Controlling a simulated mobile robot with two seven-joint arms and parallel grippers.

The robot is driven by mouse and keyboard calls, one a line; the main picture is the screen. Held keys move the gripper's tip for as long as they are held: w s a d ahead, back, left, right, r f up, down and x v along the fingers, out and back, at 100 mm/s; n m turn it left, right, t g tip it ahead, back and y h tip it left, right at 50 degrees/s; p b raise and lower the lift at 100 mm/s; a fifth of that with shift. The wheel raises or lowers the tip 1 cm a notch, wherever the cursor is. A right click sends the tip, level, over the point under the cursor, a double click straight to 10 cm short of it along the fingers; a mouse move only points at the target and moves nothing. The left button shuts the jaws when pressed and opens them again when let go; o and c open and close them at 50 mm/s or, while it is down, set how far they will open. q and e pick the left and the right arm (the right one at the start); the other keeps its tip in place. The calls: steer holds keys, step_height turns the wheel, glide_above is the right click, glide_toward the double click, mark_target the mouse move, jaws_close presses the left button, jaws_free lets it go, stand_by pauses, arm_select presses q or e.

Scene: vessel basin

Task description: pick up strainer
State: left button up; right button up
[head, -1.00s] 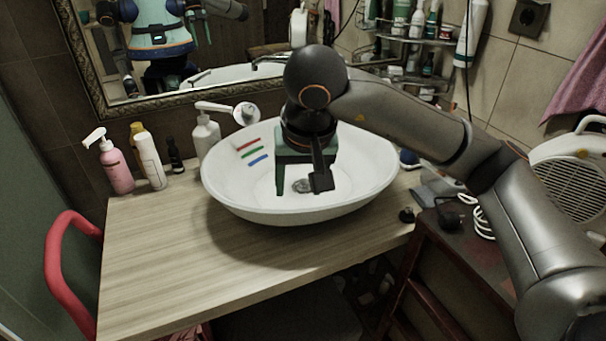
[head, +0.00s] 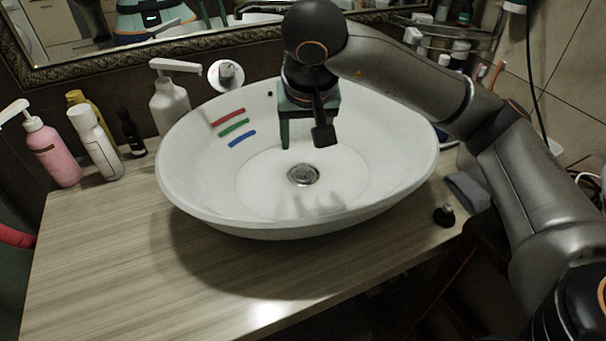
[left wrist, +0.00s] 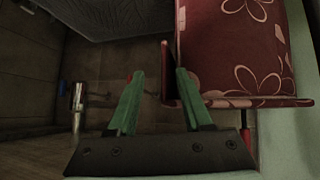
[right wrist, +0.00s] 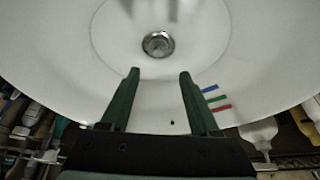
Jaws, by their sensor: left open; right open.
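The strainer (head: 303,175) is a small round metal piece at the drain in the bottom of the white basin (head: 215,200). It also shows in the right wrist view (right wrist: 158,44), beyond the fingertips. My right gripper (head: 305,143) is open and empty, pointing down over the back of the basin, apart from the strainer and behind it in the head view. In the right wrist view its two fingers (right wrist: 158,76) are spread with nothing between them. My left gripper (left wrist: 158,72) is open and empty, away from the basin, near a red flowered surface (left wrist: 235,60).
Red, green and blue stripes (head: 234,127) mark the basin's inner wall. A pink pump bottle (head: 52,150), a white bottle (head: 95,143) and a white dispenser (head: 170,105) stand left. A small black object (head: 444,215) lies right. The wooden counter (head: 130,260) is clear in front.

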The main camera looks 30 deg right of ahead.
mark_target(304, 166)
steer(key=x, duration=1)
steer(key=shift+w+d+f, duration=0.15)
steer(key=shift+d+f, duration=0.15)
steer(key=shift+f, duration=0.05)
jaws_close()
